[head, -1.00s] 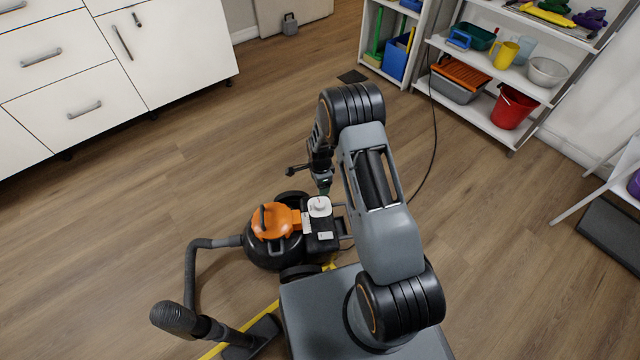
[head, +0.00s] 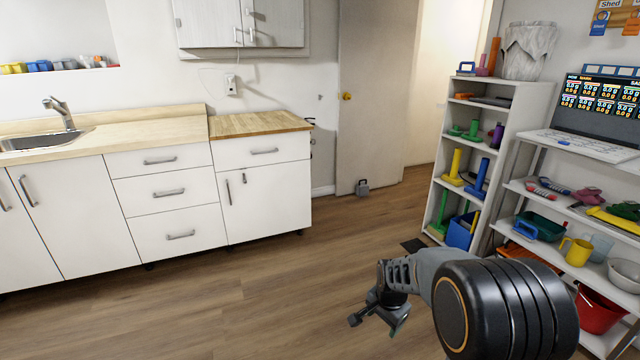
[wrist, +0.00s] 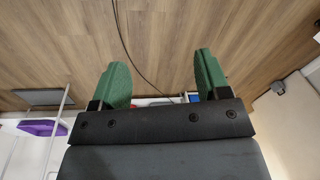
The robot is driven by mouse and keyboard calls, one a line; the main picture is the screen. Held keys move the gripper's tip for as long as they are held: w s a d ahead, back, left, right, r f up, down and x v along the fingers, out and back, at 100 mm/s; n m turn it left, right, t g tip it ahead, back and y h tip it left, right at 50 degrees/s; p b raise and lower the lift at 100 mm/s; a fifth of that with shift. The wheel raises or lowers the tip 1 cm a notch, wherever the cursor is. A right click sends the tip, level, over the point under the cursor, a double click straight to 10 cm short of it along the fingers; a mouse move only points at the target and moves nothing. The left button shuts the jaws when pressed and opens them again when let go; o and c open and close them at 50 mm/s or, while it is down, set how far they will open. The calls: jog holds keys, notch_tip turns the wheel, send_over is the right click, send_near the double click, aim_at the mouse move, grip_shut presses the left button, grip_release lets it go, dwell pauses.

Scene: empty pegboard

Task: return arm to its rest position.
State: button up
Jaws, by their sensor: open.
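My gripper (head: 378,318) shows in the head view at the lower middle right, held above the wood floor in front of my arm's large black joint. In the wrist view my gripper (wrist: 160,80) has two green fingers spread wide apart. It is open with nothing between the fingers but floor and a dark cable beyond them. My arm is folded up close to the head camera, and its lower links are out of the head view.
White drawers and cabinets (head: 167,190) with a sink line the left. A white shelf (head: 470,160) with coloured items and a rack with a red bucket (head: 598,312) stand at the right, behind my arm. The floor (head: 240,300) at the middle left is clear.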

jog(key=s+r+n+p, duration=0.3)
jog(key=s+r+p, duration=0.2)
jog(key=r, duration=0.5)
jog(key=s+r+n+t+p, duration=0.1)
jog(key=s+r+n+p, duration=0.3)
jog(key=r, duration=0.7)
jog(key=s+r+n+t+p, duration=0.1)
jog(key=s+r+n+p, duration=0.2)
jog(key=s+r+p, duration=0.4)
jog(key=v, duration=0.4)
jog(key=shift+s+r, duration=0.15)
jog(key=shift+r, duration=0.2)
